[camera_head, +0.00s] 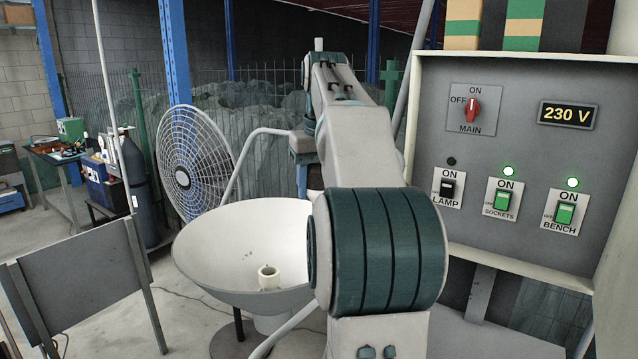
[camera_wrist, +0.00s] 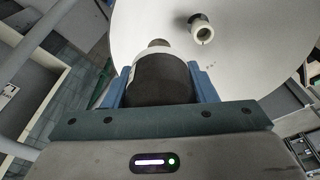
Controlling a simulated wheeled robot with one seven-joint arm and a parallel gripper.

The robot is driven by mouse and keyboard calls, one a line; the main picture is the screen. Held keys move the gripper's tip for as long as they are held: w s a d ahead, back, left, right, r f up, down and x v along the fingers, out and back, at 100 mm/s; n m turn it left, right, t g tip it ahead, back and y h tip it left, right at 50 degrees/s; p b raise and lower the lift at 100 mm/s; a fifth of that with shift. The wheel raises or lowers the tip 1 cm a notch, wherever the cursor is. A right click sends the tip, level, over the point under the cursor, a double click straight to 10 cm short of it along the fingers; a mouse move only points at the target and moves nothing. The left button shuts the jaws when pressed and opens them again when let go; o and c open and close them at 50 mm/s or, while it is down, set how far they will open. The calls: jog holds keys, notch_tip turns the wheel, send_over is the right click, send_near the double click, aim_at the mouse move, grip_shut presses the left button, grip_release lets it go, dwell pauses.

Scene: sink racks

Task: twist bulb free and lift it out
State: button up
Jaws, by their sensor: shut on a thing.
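My gripper (camera_wrist: 157,82) is shut on a bulb (camera_wrist: 163,76). The bulb has a dark rounded body between the two blue fingers, a pale collar above and a small base tip pointing away from the palm. The white lamp socket (camera_wrist: 202,31) stands apart from the bulb, to its upper right in the wrist view, with its mouth showing. In the head view the same socket (camera_head: 268,277) sits at the bottom of the wide white dish-shaped shade (camera_head: 215,238) and looks empty. My arm hides most of the gripper in the head view.
A panel (camera_head: 500,130) at the right has a red MAIN knob, a 230 V display and LAMP, SOCKETS and BENCH switches. The SOCKETS and BENCH lights are lit; the LAMP light is dark. A caged fan (camera_head: 190,165) stands behind the shade. A grey board (camera_head: 80,285) stands front left.

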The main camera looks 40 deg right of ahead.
jog(key=shift+r, duration=0.3)
notch_tip(320, 180, up, 3)
jog(key=p, duration=0.2)
jog(key=shift+p, duration=0.4)
jog(key=shift+r, duration=3.45)
jog(key=shift+f, duration=0.1)
